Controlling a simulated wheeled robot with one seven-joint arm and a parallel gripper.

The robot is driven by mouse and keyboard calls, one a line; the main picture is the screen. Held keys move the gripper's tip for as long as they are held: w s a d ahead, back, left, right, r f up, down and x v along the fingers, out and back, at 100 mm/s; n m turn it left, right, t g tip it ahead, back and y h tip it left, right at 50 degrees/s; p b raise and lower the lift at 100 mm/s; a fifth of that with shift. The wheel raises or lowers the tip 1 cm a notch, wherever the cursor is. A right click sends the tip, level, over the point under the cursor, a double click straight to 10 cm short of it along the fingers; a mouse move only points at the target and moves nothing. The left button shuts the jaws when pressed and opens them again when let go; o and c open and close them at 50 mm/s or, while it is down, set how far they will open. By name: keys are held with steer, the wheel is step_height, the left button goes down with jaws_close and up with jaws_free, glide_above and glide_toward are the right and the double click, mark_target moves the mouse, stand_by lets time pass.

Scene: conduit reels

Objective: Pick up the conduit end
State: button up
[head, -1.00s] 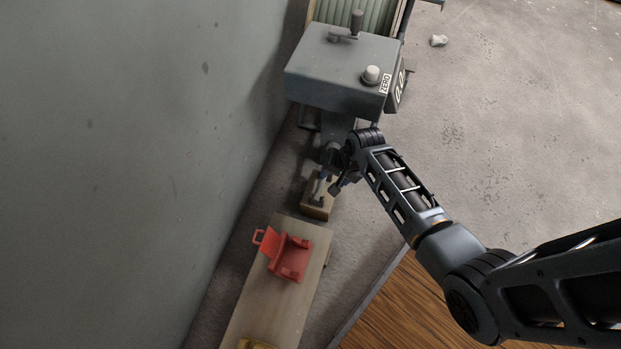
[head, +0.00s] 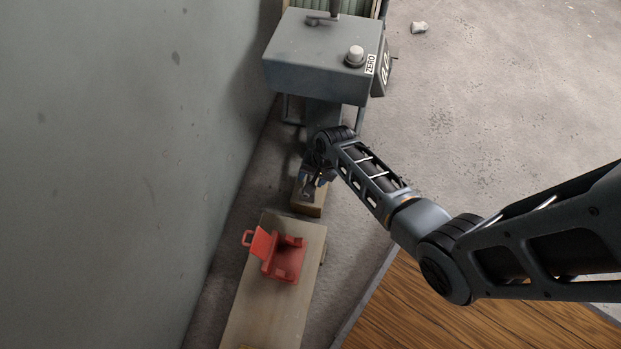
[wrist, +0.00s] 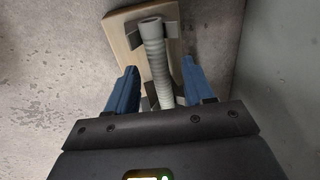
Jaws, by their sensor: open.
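The conduit end (wrist: 154,45) is a pale grey ribbed tube with an open, plain mouth at the top of the wrist view. It lies along a wooden block (wrist: 122,30) between dark grey cradle pieces. My gripper (wrist: 159,66) is open, with one blue finger on each side of the conduit and a visible gap on both sides. The conduit's lower part runs out of sight behind my gripper body. In the head view my gripper (head: 317,183) is over the wooden block (head: 307,208), and it hides most of the conduit there.
A grey machine box (head: 318,62) with a knob and a ZERO label stands just behind the block. A red hinged tool (head: 284,262) sits on a wooden plank (head: 262,310) in front. The wall (head: 110,170) is close on the left. Open floor (head: 500,110) lies right.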

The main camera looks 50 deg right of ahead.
steer(key=shift+c, duration=0.3)
jaws_close()
steer(key=shift+r, duration=0.1)
step_height(320, 180, up, 22)
steer(key=p, duration=1.8)
